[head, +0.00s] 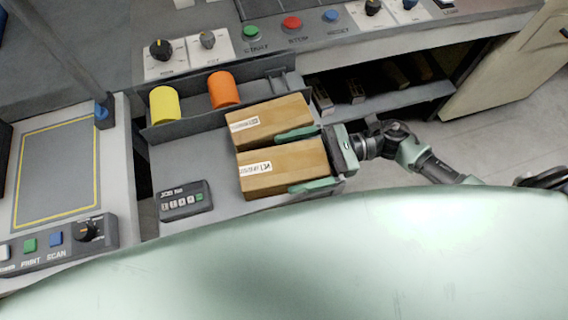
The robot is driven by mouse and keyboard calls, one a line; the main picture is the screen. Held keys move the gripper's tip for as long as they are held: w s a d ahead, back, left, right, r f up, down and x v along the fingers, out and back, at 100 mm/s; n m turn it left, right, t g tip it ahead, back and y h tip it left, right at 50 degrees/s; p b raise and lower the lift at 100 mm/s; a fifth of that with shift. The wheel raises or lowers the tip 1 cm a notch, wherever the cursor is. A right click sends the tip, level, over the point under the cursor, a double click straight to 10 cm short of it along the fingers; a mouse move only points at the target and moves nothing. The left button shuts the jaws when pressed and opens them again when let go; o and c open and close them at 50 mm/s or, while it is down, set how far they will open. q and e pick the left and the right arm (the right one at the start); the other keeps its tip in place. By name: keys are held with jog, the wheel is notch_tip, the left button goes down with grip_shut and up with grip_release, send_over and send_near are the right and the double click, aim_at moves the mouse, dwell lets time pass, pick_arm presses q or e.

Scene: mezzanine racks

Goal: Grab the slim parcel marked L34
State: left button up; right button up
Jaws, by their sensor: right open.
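Two slim brown cardboard parcels lie side by side on the grey bench. The near parcel (280,172) has a white label on its left end, and the far parcel (268,122) has one too. Both labels are too small to read surely, so I cannot tell which is L34. My right gripper (287,162) comes in from the right and is open around the near parcel. One green finger lies between the two parcels, the other along the near parcel's front side. I cannot tell whether the fingers touch it. My left gripper is not in view.
A yellow roll (164,105) and an orange roll (223,89) stand in a grey rack behind the parcels. A control panel with buttons (292,23) runs along the back. Bare bench lies left of the parcels.

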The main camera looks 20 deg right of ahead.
jog(key=c, duration=2)
jog(key=shift+r, duration=0.1)
